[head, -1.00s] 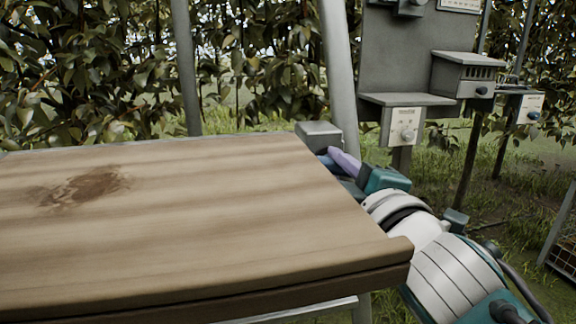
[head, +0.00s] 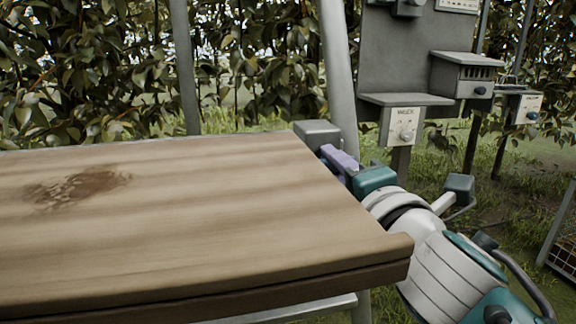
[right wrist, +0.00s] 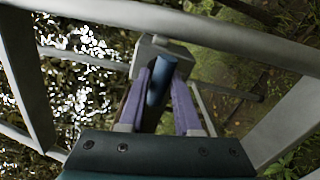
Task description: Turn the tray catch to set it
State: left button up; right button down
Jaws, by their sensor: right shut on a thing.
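The tray catch shows as a grey block (head: 317,133) at the far right corner of the wooden tray (head: 200,235), with a blue handle (right wrist: 158,86) on it in the right wrist view. My right gripper (head: 340,160) reaches in beside the tray's right edge, its purple fingers on the handle. In the right wrist view, the fingers stand on both sides of the blue handle and my right gripper (right wrist: 166,85) is shut on it. In the head view the fingers and tray edge mostly hide the handle. My left gripper is not in view.
A grey post (head: 338,75) rises behind the catch. A grey panel with a shelf and a dial box (head: 402,126) stands at the back right, with another box (head: 527,109) beyond. A wire crate (head: 562,245) is at the right edge. Foliage fills the back.

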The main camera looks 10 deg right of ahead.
jog(key=c, duration=0.7)
grip_release()
jog(key=s+p, duration=0.1)
jog(key=s, duration=0.9)
jog(key=shift+d, duration=0.2)
